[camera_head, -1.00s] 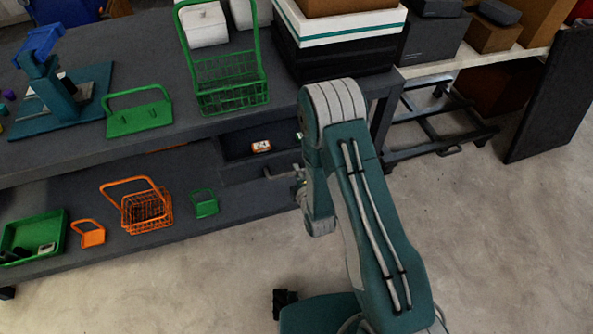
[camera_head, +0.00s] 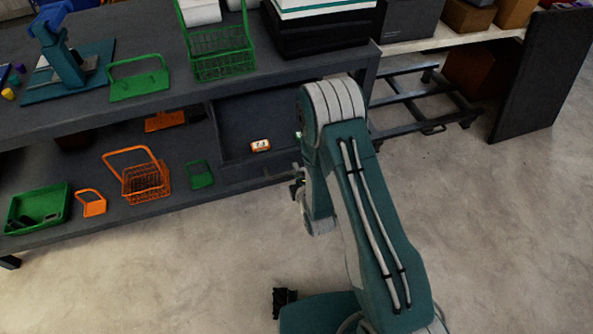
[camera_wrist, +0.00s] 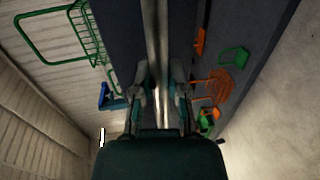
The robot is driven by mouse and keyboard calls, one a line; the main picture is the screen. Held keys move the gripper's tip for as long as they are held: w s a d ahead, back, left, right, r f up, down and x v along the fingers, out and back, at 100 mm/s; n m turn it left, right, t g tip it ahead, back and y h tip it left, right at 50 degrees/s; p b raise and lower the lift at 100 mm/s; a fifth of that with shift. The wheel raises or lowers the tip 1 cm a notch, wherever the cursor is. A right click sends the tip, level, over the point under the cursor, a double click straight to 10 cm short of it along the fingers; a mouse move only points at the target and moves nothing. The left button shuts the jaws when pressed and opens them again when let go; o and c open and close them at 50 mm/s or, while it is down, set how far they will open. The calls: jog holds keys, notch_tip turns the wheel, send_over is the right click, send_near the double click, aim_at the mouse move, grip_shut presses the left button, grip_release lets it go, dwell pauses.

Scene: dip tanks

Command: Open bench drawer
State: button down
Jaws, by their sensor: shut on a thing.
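The bench drawer (camera_head: 232,117) stands pulled out below the dark bench top in the head view, with its inside showing. A small orange and white item (camera_head: 260,146) lies in it. The drawer's handle (camera_head: 279,175) is a thin bar on its front, partly hidden by my arm. My gripper (camera_head: 297,184) is at the right end of the visible handle, mostly hidden behind my arm. In the wrist view, my gripper (camera_wrist: 160,90) has its two fingers on either side of a pale metal bar (camera_wrist: 157,35), shut on it.
A green wire basket (camera_head: 222,55) and a green carrier (camera_head: 139,85) stand on the bench top. An orange basket (camera_head: 143,181), a green tray (camera_head: 37,209) and other small carriers are on the lower shelf. A dark panel (camera_head: 536,75) stands at right. The floor in front is clear.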

jog(key=shift+s+d+f, duration=0.1)
jog(key=shift+s+f, duration=0.05)
jog(key=shift+f, duration=0.1)
jog(key=c, duration=0.6)
grip_release()
jog(key=shift+c, duration=0.2)
jog(key=shift+r, duration=0.1)
jog(key=v, duration=1.1)
jog(key=shift+s, duration=0.3)
